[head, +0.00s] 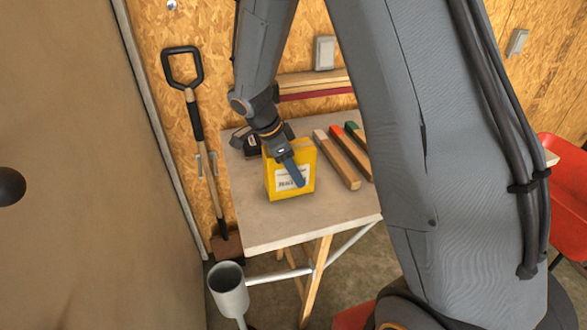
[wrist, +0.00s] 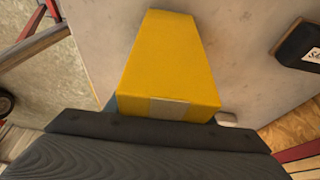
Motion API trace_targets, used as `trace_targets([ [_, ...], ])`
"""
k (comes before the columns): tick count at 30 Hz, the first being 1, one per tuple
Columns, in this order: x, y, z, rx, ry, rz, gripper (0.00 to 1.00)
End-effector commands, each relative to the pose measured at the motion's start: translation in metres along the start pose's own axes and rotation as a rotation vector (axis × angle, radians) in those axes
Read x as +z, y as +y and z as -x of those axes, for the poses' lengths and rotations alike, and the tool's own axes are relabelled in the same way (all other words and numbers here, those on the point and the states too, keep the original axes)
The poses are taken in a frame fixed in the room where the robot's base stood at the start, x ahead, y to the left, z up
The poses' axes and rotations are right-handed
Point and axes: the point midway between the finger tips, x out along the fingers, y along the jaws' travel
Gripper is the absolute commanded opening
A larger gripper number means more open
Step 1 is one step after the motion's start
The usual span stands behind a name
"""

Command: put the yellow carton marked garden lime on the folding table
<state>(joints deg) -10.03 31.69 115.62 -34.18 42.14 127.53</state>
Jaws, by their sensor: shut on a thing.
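The yellow carton (head: 290,183) has a white label with print too small to read. It stands about upright in the head view, at the folding table's left part. My gripper (head: 292,170) is shut on it from above, one finger lying across its front face. In the wrist view the carton (wrist: 165,55) fills the middle beyond the dark gripper. The folding table (head: 275,228) has a pale grey top and wooden legs. The carton's base is over or on this top; I cannot tell whether it touches.
Several wooden bars with coloured ends (head: 338,160) lie right of the carton. A black object (head: 246,138) sits behind it. The table's front left is clear. A spade (head: 194,110) leans at the wall. A grey cup-like holder (head: 229,288) stands below the table's front edge. A red chair (head: 567,180) is at right.

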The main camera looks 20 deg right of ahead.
Motion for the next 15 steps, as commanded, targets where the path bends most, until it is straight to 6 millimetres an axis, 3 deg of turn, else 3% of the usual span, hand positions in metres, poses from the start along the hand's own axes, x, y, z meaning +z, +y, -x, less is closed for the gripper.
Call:
trace_targets([
  [8,0.001,-0.0007,-0.0022,-0.001,0.0,-0.001,0.08],
  [9,0.0013,-0.0002,-0.003,0.0,0.0,0.0,0.5],
  [12,0.001,0.0,-0.0022,0.0,0.0,0.0,0.67],
  [15,0.0009,0.0,-0.0021,0.0,0.0,0.0,0.67],
])
